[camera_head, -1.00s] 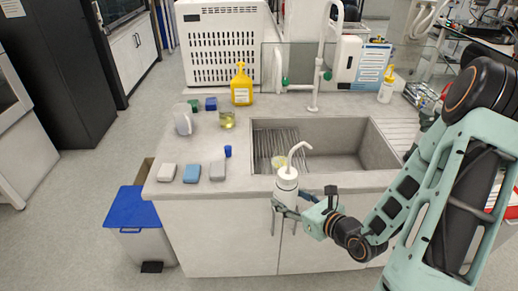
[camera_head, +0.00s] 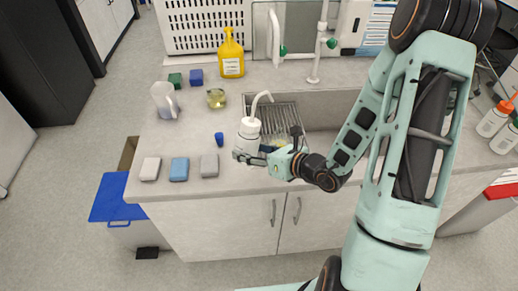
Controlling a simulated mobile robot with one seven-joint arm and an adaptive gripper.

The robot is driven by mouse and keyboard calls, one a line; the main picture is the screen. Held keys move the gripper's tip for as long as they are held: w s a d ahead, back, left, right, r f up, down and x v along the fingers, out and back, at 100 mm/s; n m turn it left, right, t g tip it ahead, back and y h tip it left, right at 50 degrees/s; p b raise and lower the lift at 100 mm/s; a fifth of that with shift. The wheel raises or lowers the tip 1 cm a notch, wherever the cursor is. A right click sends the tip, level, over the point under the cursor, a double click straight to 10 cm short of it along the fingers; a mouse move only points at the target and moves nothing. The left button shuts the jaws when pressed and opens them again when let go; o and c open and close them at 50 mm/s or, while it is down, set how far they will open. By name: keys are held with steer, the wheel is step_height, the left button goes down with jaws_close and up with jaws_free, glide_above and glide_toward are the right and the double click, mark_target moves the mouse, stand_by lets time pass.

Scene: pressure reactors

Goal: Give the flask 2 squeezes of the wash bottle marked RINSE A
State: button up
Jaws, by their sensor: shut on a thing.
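My gripper (camera_head: 252,158) is shut on a white wash bottle (camera_head: 249,130) with a curved white spout. It holds the bottle upright near the front left edge of the sink, the spout bending to the right. I cannot read a label on it. A small glass vessel with yellowish liquid (camera_head: 216,98) stands on the counter behind and left of the bottle; I cannot tell whether it is the flask. Something yellowish (camera_head: 283,143) shows in the sink area behind my gripper, mostly hidden.
The sink (camera_head: 320,112) has a tall white tap (camera_head: 318,50). A clear jug (camera_head: 165,100), a yellow bottle (camera_head: 231,55), a blue cap (camera_head: 219,139) and grey and blue blocks (camera_head: 179,169) are on the counter (camera_head: 187,140). Two wash bottles with orange tops (camera_head: 492,121) stand far right.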

steer(key=shift+w+a, duration=0.2)
steer(key=shift+w, duration=0.1)
steer(key=shift+w+d+f+b, duration=0.15)
steer(key=shift+d+f+b, duration=0.1)
steer(key=shift+f, duration=0.15)
steer(key=shift+w+d+f+b, duration=0.15)
steer(key=shift+f+b, duration=0.1)
steer(key=shift+f, duration=0.15)
steer(key=shift+w+d+f+b, duration=0.25)
steer(key=shift+w+d+f, duration=0.1)
steer(key=shift+f, duration=0.2)
steer(key=shift+w+d+f+b, duration=0.25)
steer(key=shift+w+d+f, duration=0.1)
steer(key=shift+f, duration=0.15)
steer(key=shift+w+d+f+b, duration=0.25)
steer(key=shift+w+f, duration=0.1)
steer(key=shift+f, duration=0.2)
steer(key=o, duration=0.3)
steer(key=c, duration=1)
steer(key=o, duration=0.7)
